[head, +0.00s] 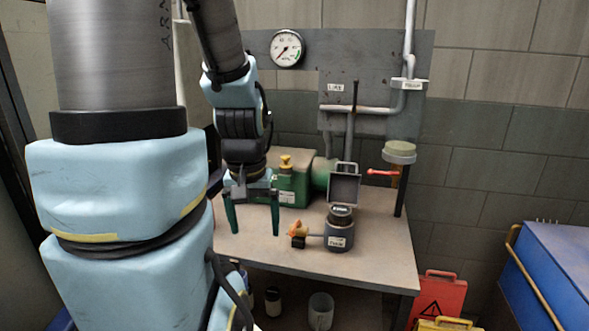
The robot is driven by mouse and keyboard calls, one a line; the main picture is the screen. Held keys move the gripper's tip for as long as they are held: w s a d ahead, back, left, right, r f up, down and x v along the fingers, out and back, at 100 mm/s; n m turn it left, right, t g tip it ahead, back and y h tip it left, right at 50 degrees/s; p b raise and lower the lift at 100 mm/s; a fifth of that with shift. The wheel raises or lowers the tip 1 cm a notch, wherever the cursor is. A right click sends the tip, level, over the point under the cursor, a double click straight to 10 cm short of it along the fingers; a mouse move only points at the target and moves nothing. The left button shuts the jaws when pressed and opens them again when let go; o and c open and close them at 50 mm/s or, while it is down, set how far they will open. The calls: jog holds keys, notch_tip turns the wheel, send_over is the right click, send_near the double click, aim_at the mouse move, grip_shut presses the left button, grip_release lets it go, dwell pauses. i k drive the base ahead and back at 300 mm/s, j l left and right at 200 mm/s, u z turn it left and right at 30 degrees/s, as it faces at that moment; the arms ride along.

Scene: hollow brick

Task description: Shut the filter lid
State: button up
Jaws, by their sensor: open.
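The filter (339,237) is a dark grey round housing with a white label, standing on the bench toward the right. Its lid (345,188) is a grey square plate with a handle loop on top. The lid stands open, roughly upright at the back of the filter, so the dark round mouth shows. My gripper (254,230) points down over the bench, left of the filter and apart from it. Its two green fingers are spread wide with nothing between them.
An orange valve handle (298,231) sticks out left of the filter. A green machine with a yellow cap (286,163) stands behind my gripper. A red lever (381,173) lies right of the lid. The bench front (300,256) is clear. A pressure gauge (287,48) hangs behind.

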aim_at(344, 189)
jog(key=l+u, duration=0.45)
jog(key=k+l+u, duration=0.2)
jog(key=l+u, duration=0.25)
